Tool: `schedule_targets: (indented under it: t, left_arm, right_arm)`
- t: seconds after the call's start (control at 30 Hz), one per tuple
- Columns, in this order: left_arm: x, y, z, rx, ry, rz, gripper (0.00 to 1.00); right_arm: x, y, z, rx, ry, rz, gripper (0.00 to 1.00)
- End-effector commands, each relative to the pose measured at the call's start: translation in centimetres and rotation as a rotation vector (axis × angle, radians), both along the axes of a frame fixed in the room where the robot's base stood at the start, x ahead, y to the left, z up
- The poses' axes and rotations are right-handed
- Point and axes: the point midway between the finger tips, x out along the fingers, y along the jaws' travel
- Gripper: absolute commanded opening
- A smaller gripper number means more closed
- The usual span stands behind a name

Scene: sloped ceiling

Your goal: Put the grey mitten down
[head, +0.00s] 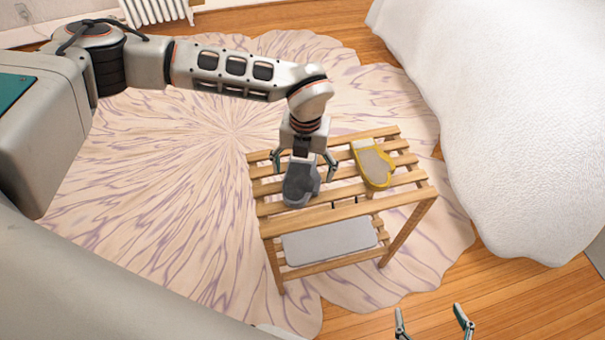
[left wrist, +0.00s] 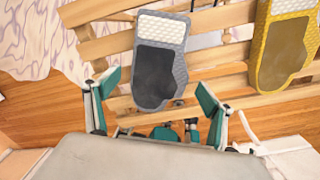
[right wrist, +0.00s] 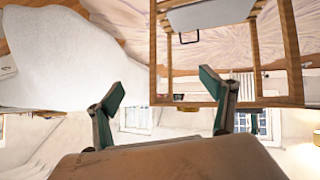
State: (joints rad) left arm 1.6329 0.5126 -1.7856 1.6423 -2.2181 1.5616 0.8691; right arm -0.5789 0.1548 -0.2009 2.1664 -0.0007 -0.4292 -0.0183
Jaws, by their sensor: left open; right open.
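The grey mitten (head: 301,184) lies on the slatted top of a wooden rack (head: 330,216). In the left wrist view the grey mitten (left wrist: 157,62) shows a dark grey palm and a white cuff. My left gripper (head: 305,163) is above the rack with its fingers spread to either side of the mitten. In the left wrist view my left gripper (left wrist: 160,95) is open, and the fingers look apart from the mitten. My right gripper (head: 434,322) is open and empty at the bottom right of the head view; it also shows in the right wrist view (right wrist: 169,103).
A yellow-edged mitten (head: 374,166) lies on the rack to the right of the grey one. A pale grey panel (head: 328,242) rests on the lower shelf. A white-covered bed (head: 510,130) stands to the right. A patterned rug (head: 200,150) lies under the rack.

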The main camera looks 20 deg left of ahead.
Motion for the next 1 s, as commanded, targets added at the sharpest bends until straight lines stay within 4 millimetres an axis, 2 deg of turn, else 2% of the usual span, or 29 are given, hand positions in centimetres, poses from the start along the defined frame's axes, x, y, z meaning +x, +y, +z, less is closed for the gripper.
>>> schedule_targets:
  t: [0.03,0.1,0.4,0.6,1.0]
  left_arm:
    - [0.3,-0.1,1.9,-0.002,-0.012,0.000,0.83]
    - [0.3,-0.1,3.4,-0.001,-0.013,0.001,0.83]
    - [0.2,-0.2,8.7,-0.001,-0.009,0.000,0.83]
    - [0.1,-0.3,10.1,-0.001,-0.004,0.000,0.83]
    - [0.1,-0.3,10.2,-0.001,-0.002,0.000,0.83]
  right_arm:
    - [0.4,0.0,0.8,0.000,-0.013,-0.001,0.83]
    - [0.6,-0.1,1.1,-0.001,-0.017,-0.002,0.83]
    - [-0.6,-0.6,-0.1,-0.010,0.020,-0.017,0.83]
    - [-1.4,-0.6,-0.6,-0.008,0.038,-0.020,0.83]
    - [-1.3,-0.8,-0.8,-0.013,0.037,-0.017,0.83]
